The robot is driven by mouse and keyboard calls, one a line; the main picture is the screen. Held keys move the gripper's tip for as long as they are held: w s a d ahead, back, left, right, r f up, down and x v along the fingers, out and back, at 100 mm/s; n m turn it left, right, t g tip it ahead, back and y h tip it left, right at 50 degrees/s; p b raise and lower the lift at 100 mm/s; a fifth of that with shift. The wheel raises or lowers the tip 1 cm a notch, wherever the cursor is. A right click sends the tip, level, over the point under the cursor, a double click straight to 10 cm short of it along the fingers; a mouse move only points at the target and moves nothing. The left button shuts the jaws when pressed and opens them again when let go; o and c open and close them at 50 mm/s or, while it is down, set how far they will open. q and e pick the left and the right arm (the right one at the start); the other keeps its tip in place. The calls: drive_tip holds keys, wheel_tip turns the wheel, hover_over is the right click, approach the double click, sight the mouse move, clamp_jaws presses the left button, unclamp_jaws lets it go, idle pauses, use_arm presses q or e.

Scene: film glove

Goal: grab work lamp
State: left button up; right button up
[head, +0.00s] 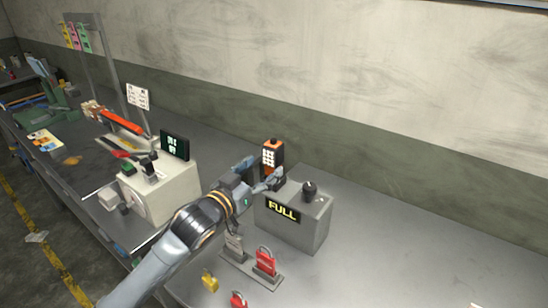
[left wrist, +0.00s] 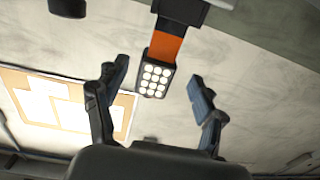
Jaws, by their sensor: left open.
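The work lamp (head: 272,154) is an orange and black block with a grid of bright white LEDs. In the head view it stands upright behind the grey box marked FULL, at the tip of my left gripper (head: 265,180). The gripper hides the lamp's lower part. In the left wrist view the lamp (left wrist: 162,50) hangs into the space between the two spread fingers (left wrist: 159,80). The fingers are open, with a visible gap on each side of the lamp. I cannot tell how far the lamp reaches between them in depth. My right gripper is in neither view.
The grey FULL box (head: 309,232) with a black knob stands right of the gripper. Red padlocks (head: 265,261) and a yellow padlock (head: 210,281) are in front. A beige machine (head: 160,193) stands left. The bench (head: 420,250) is clear at right.

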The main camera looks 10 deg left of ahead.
sight(268, 162)
use_arm(q)
drive_tip(key=shift+w+d+r+p, duration=0.3)
drive_tip(key=shift+w+r+p, duration=0.05)
drive_tip(key=shift+w+p, duration=0.35)
drive_tip(key=x, duration=0.3)
drive_tip(key=shift+w+d+f+p, duration=0.15)
drive_tip(key=shift+f+p, duration=0.05)
drive_tip(key=shift+p, duration=0.2)
drive_tip(key=shift+w+d, duration=0.1)
drive_tip(key=shift+c, duration=1.3)
drive_tip(key=c, duration=1.1)
drive_tip(key=shift+c, duration=0.2)
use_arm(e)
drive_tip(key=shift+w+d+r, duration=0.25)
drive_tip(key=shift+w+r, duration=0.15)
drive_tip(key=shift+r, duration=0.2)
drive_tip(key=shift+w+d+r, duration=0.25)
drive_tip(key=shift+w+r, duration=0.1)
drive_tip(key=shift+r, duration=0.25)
use_arm(q)
drive_tip(key=shift+r, duration=0.1)
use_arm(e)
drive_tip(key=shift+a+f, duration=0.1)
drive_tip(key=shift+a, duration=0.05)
